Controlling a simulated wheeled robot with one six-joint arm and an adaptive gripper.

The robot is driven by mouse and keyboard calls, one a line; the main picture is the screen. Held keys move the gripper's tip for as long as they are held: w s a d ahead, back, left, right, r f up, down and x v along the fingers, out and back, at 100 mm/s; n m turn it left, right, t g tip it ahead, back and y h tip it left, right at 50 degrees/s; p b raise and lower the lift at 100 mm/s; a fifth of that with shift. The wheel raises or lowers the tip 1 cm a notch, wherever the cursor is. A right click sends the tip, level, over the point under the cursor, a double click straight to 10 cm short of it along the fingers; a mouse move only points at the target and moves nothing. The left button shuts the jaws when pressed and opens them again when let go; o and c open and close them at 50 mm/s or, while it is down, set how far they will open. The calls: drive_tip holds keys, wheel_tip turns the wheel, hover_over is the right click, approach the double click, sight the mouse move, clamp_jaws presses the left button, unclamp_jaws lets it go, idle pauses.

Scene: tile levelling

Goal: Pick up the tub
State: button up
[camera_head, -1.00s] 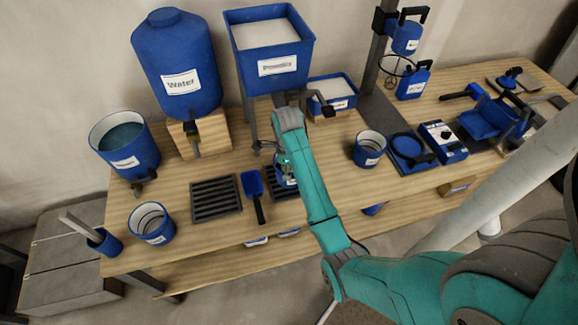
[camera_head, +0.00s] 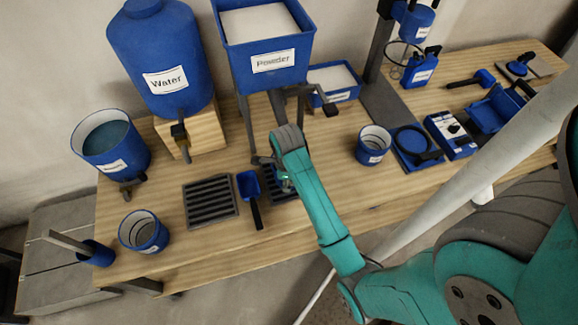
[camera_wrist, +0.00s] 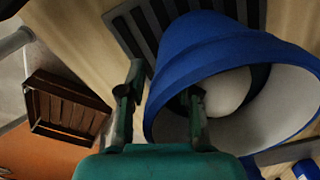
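A blue tub with a pale inside (camera_wrist: 285,100) fills the right of the wrist view, its mouth turned toward the camera, above a dark slatted grate (camera_wrist: 150,28). My gripper (camera_wrist: 163,98) is open, one finger outside the tub's near wall and the other in front of its mouth. The wall's rim shows between the fingers; I cannot tell whether they touch it. In the head view my gripper (camera_head: 284,182) is low over the bench by the right-hand grate, and my arm hides most of the tub there.
A blue scoop (camera_head: 251,195) lies just left of my gripper, beside another grate (camera_head: 211,200). The Powder hopper (camera_head: 262,62) stands behind my arm, and the Water tank (camera_head: 165,75) is further left. An open blue cup (camera_head: 373,147) stands to the right. Bare wood lies in front.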

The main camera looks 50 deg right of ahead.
clamp_jaws()
drive_tip(key=shift+r, duration=0.1)
idle(0.3)
